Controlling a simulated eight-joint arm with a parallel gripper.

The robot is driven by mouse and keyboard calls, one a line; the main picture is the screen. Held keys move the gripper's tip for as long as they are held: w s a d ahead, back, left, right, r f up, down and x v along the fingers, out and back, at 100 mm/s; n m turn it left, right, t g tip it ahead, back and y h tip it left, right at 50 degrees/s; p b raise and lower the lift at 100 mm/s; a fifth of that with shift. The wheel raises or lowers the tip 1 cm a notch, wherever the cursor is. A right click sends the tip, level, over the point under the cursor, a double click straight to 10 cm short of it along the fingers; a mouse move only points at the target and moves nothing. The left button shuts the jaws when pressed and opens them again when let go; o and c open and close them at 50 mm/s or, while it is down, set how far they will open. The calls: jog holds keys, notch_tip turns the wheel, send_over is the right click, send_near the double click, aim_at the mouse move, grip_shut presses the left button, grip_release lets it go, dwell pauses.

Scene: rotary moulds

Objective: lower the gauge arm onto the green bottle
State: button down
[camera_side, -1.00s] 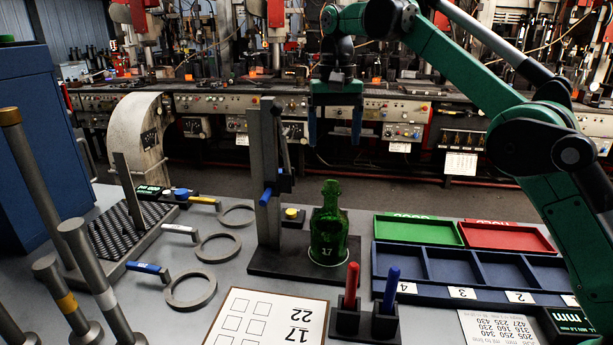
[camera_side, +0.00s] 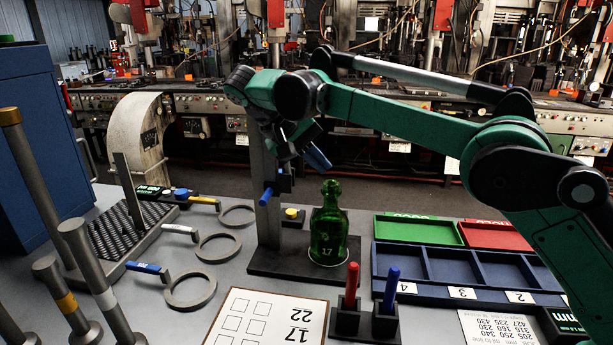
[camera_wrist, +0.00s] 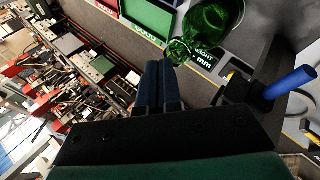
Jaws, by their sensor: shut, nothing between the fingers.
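The green bottle (camera_side: 328,240), marked 17, stands upright on the dark base (camera_side: 275,262) of the gauge stand. The grey gauge column (camera_side: 267,215) rises to its left. A dark block (camera_side: 285,183) and a blue handle (camera_side: 266,197) sit on the column. The gauge arm's upper part is hidden behind my wrist. My gripper (camera_side: 319,159) is tilted above the bottle, right of the column, apart from both. In the wrist view its blue fingers (camera_wrist: 160,80) are together and empty. The bottle (camera_wrist: 212,25) shows beyond their tips and the blue handle (camera_wrist: 290,83) to the right.
Red (camera_side: 351,285) and blue (camera_side: 391,288) pens stand in holders in front of the bottle. Green (camera_side: 418,230) and red (camera_side: 495,237) trays and a blue compartment tray (camera_side: 440,285) lie right. Several rings and gauges (camera_side: 190,290) lie left. A marked sheet (camera_side: 265,318) lies in front.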

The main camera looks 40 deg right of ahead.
jog(key=a+n+t+h, duration=0.6)
jog(key=a+n+t, duration=0.8)
jog(key=a+n, duration=0.2)
jog(key=x, duration=1)
jog(key=shift+w+a+r, duration=0.15)
jog(key=shift+w+a, duration=0.1)
jog(key=shift+s+d+r, duration=0.2)
jog(key=shift+s+d, duration=0.1)
jog(key=shift+d, duration=0.1)
jog(key=shift+s+d+r, duration=0.2)
jog(key=shift+s+d, duration=0.1)
jog(key=shift+d, duration=0.15)
jog(key=shift+s+d+r, duration=0.25)
jog(key=shift+s+d, duration=0.25)
jog(key=shift+d, duration=0.15)
